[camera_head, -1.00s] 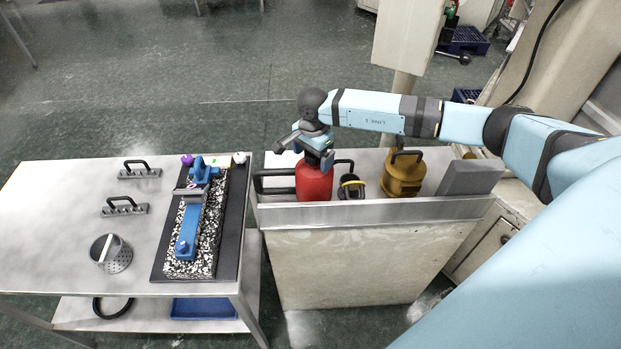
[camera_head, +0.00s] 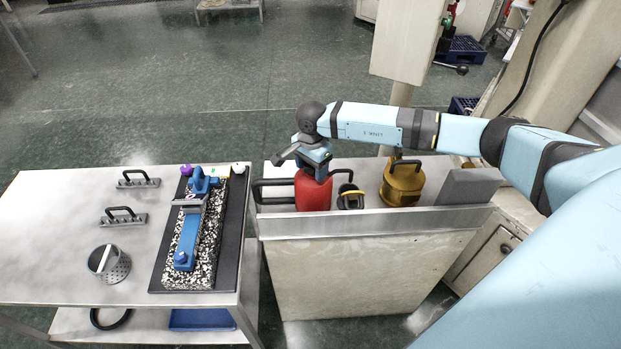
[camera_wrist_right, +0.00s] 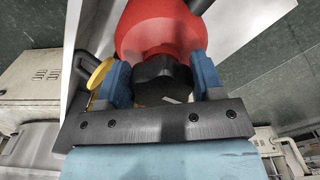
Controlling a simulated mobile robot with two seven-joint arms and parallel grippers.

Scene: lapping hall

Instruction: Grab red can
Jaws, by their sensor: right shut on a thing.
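The red can (camera_head: 312,193) stands upright on the metal-edged cabinet, near its left end. My right gripper (camera_head: 318,170) is over the can's top from above. In the right wrist view the two blue fingers of the gripper (camera_wrist_right: 162,82) are on either side of the can's dark cap and shut on it. The red body of the can (camera_wrist_right: 160,28) shows beyond the cap. My left gripper is not in the head view.
A grey block (camera_head: 468,187) is farther right. The steel table (camera_head: 60,235) at left holds a blue tool on a speckled slab (camera_head: 205,262).

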